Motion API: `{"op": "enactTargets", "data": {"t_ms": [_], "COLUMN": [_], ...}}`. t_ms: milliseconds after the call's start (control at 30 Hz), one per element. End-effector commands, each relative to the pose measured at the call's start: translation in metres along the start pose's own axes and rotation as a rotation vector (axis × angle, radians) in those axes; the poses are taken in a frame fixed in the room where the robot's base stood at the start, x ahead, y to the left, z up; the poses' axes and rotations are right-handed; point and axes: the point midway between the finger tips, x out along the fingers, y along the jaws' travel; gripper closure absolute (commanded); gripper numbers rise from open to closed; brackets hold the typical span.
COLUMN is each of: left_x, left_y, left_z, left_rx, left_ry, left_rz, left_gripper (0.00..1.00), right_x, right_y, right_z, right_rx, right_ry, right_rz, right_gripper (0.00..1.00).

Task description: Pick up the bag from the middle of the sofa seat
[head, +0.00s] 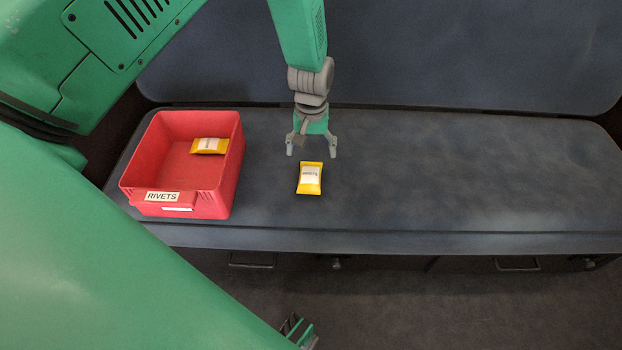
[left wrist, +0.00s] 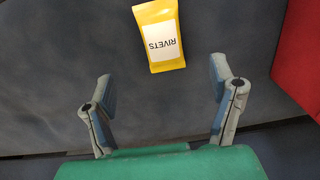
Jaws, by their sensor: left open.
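A yellow bag (head: 310,178) with a white label lies on the middle of the dark sofa seat (head: 430,180). In the left wrist view the bag (left wrist: 159,35) lies beyond the fingertips, and its label reads RIVETS upside down. My left gripper (head: 312,150) is open and empty, just behind the bag in the head view. In the left wrist view its two fingers (left wrist: 162,78) stand wide apart, with the bag ahead of the gap between them. The bag is apart from both fingers. My right gripper cannot be made out clearly; a small dark and green part shows at the bottom edge.
A red bin (head: 233,178) labelled RIVETS stands on the left of the seat, with another yellow bag (head: 209,146) inside. The bin's side also shows in the left wrist view (left wrist: 301,60). The backrest (head: 450,60) rises behind. The seat's right side is clear.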

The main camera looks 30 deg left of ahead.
Motion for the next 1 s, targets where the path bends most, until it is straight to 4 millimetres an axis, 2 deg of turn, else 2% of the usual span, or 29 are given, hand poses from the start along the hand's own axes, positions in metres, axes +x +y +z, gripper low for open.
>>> {"op": "enactTargets", "data": {"t_ms": [33, 100, 233, 467, 733, 1000], "left_x": [0.015, 0.028, 0.043, 0.055, 0.095, 0.098], "left_y": [-0.001, -0.001, -0.002, -0.002, -0.002, -0.002], "left_z": [0.000, 0.000, 0.000, 0.000, 0.000, 0.000], "left_rx": [0.000, 0.000, 0.000, 0.001, 0.002, 0.002], "left_ry": [-0.002, -0.001, -0.001, 0.000, 0.000, 0.002], "left_rz": [0.000, 0.001, 0.001, 0.001, 0.000, 0.001], "left_gripper": [0.23, 0.23, 0.23, 0.23, 0.23, 0.23], "right_x": [0.007, 0.011, 0.016, 0.021, 0.043, 0.043], "right_y": [0.000, 0.000, 0.000, 0.000, 0.000, 0.000], "right_z": [0.000, 0.000, 0.001, 0.001, 0.002, 0.002], "right_rx": [0.001, 0.001, 0.001, 0.000, 0.000, 0.001], "right_ry": [0.000, 0.000, 0.001, 0.001, 0.000, 0.001], "right_rz": [0.000, 0.000, 0.000, 0.000, 0.000, 0.000], "right_gripper": [0.64, 0.64, 0.64, 0.64, 0.64, 0.64]}}
